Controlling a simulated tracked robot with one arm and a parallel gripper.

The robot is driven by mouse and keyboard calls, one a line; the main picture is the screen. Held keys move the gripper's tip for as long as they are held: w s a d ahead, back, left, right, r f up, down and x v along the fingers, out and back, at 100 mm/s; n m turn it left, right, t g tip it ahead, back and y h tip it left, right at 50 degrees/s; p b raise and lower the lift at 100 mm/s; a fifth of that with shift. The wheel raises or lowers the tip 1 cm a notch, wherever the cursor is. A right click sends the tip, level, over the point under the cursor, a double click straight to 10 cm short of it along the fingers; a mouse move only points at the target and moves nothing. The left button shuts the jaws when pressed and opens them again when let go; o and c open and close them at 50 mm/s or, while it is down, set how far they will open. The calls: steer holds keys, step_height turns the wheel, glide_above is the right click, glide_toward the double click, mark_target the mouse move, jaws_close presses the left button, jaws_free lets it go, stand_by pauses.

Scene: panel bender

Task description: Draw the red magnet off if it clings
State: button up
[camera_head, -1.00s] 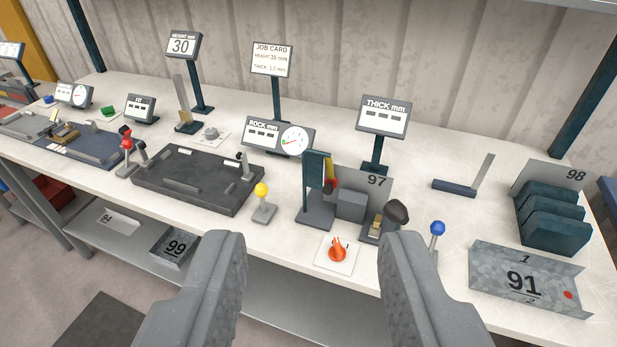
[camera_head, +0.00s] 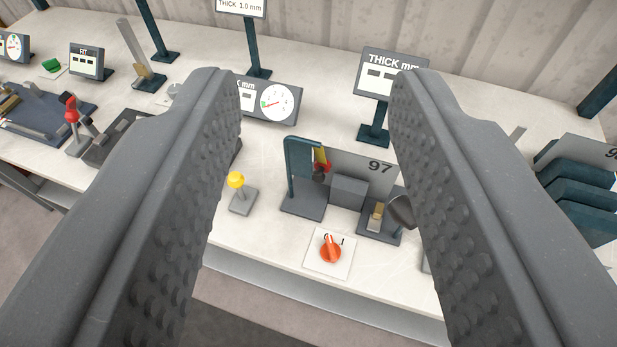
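A small red piece with a dark lower end (camera_head: 322,168), which looks like the red magnet, hangs beside a yellow strip on a dark green post (camera_head: 300,165). A grey panel marked 97 (camera_head: 378,168) stands right behind it. I cannot tell whether the red piece touches the panel. A grey block (camera_head: 348,191) is in front of the panel, to the right of the red piece. My gripper (camera_head: 312,85) is open and empty, its two fingers wide apart in the foreground. The post and panel show between the fingers, beyond them.
An orange-red knob (camera_head: 331,249) on a white plate is at the bench's front edge. A yellow-knobbed lever (camera_head: 236,182) stands to the left. A dial display (camera_head: 277,104) and the thickness display (camera_head: 385,80) stand behind. Dark green rack slots (camera_head: 585,190) are at right.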

steer(key=w+a+f+m+t+y+p, duration=0.1)
steer(key=w+a+f+m+y, duration=0.15)
steer(key=w+a, duration=0.35)
steer(key=w+a+f+m+t+y+p, duration=0.1)
steer(key=w+a+f+m, duration=0.3)
steer(key=w, duration=0.5)
steer(key=w+a+f+m+h+p, duration=0.1)
steer(key=w+a+f+m+h, duration=0.25)
steer(key=w+f+m, duration=0.4)
steer(key=m+g+h+p, duration=0.3)
steer(key=m+g+h, duration=0.1)
steer(key=m+h, duration=0.8)
glide_toward(316, 179)
steer(key=v, duration=0.5)
steer(key=shift+s+a, duration=0.1)
steer(key=shift+s, duration=0.1)
steer(key=shift+w+d, duration=0.25)
steer(key=shift+d, duration=0.15)
steer(key=x, duration=1.3)
steer(key=shift+w+a, duration=0.1)
steer(key=shift+a, duration=0.1)
steer(key=shift+c, duration=0.3)
